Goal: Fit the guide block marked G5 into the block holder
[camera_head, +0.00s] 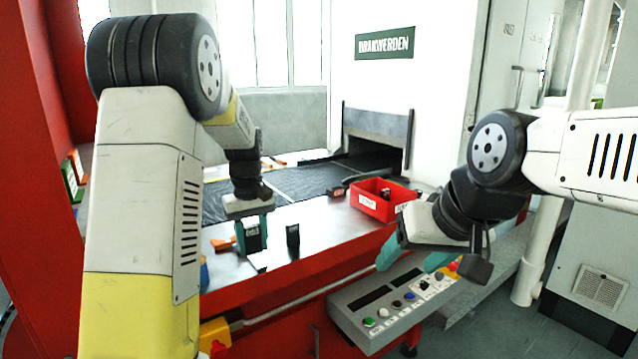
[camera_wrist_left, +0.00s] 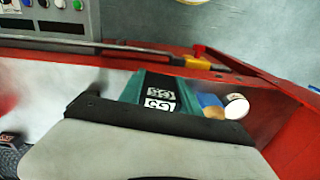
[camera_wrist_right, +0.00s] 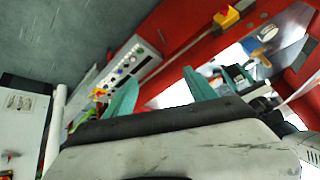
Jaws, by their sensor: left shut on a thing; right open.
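My left gripper (camera_head: 252,234) is shut on a black guide block (camera_wrist_left: 160,90) with a white label that appears to read G5. The block hangs between the teal fingers, just above the metal table top. In the head view the same block (camera_head: 254,238) shows its dark face. A small black upright piece (camera_head: 293,236) stands on the table just right of it; I cannot tell whether it is the block holder. No other holder shows clearly. My right gripper (camera_head: 410,256) is open and empty, above the control panel at the table's front edge.
A red bin (camera_head: 371,206) with dark pieces stands on the table at right. A small dark block (camera_head: 337,191) lies left of it. An orange item (camera_head: 222,244) lies left of my left gripper. The control panel (camera_head: 350,297) juts from the front. The black mesh belt (camera_head: 300,182) runs behind.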

